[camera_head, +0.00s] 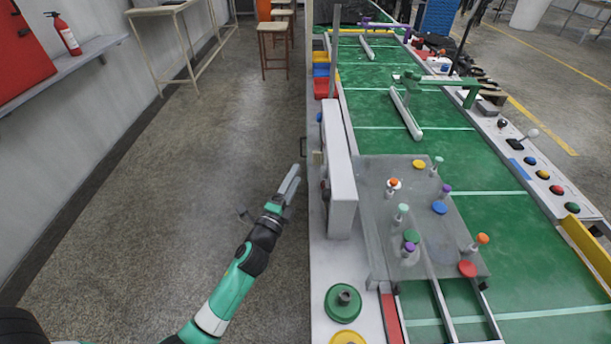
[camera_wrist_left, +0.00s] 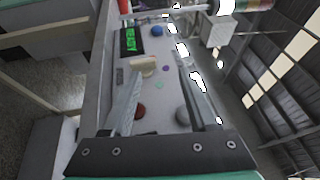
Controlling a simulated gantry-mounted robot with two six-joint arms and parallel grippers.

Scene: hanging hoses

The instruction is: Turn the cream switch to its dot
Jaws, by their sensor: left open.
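The cream switch (camera_wrist_left: 143,67) is on a grey panel in the left wrist view, a short cream bar lying roughly across the picture. Around it are a purple dot (camera_wrist_left: 166,68), a teal diamond (camera_wrist_left: 159,85) and a red square (camera_wrist_left: 119,76). In the head view, a small cream bit (camera_head: 318,157) shows at the left side of the white box (camera_head: 339,170). My left gripper (camera_head: 292,178) is open and empty, left of the box and apart from it. Its fingers point towards the panel in the wrist view. My right gripper is not in view.
The panel also carries a green-lit display (camera_wrist_left: 130,39), a blue button (camera_wrist_left: 157,30), a red button (camera_wrist_left: 139,112) and a grey knob (camera_wrist_left: 182,115). A grey plate (camera_head: 375,220) with several coloured pegs stands right of the box.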

